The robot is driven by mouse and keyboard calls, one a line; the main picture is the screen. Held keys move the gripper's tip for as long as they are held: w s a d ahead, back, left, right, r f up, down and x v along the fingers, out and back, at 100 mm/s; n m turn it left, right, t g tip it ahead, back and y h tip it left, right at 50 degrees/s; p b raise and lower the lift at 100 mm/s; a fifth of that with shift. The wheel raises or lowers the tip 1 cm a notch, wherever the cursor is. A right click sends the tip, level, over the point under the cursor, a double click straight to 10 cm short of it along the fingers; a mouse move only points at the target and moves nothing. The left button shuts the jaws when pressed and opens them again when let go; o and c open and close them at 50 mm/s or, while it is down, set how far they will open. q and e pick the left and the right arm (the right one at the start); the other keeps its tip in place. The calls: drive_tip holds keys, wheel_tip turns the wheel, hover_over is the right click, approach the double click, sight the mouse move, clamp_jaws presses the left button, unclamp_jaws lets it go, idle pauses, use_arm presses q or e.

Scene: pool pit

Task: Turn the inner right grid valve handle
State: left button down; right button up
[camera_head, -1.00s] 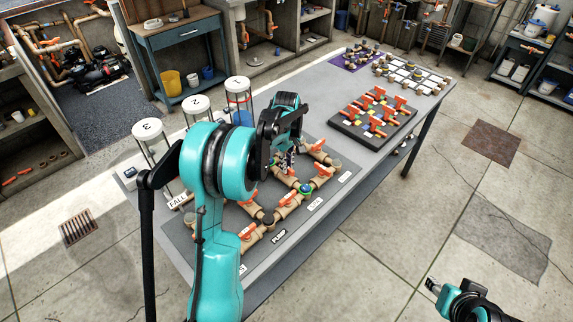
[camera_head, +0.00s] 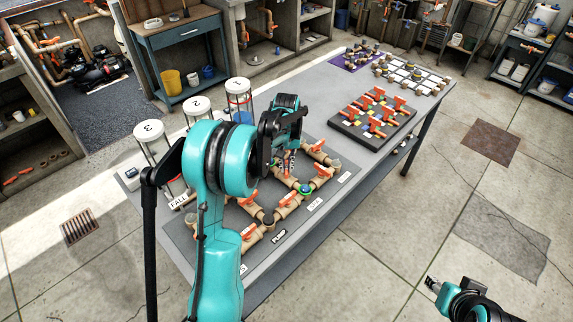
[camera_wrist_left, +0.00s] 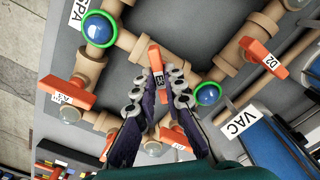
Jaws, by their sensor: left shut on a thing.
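My left gripper (camera_head: 287,164) hangs over the pipe grid on the table. In the left wrist view, its two fingers (camera_wrist_left: 160,82) are shut on an orange valve handle (camera_wrist_left: 155,57) with a dark label. The label's letters are hard to read. The handle stands nearly upright in that picture, on a tan pipe between two round blue gauges with green rims. In the head view the arm and wrist hide much of this handle. My right gripper (camera_head: 433,285) is at the lower right, away from the table, and its jaw opening is unclear.
Other orange handles sit close by, such as one labelled D2 (camera_wrist_left: 260,56) and one at the left (camera_wrist_left: 68,94). A dark board of orange handles (camera_head: 372,113) lies farther along the table. White-lidded cylinders (camera_head: 196,106) stand behind the grid. The floor at right is open.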

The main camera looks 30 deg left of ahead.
sight(287, 167)
use_arm(q)
drive_tip(key=m, duration=0.4)
drive_tip(key=shift+m, duration=0.3)
drive_tip(key=m, duration=0.4)
drive_tip(key=shift+m, duration=0.3)
drive_tip(key=c, duration=1.6)
unclamp_jaws()
wheel_tip(287, 167, up, 12)
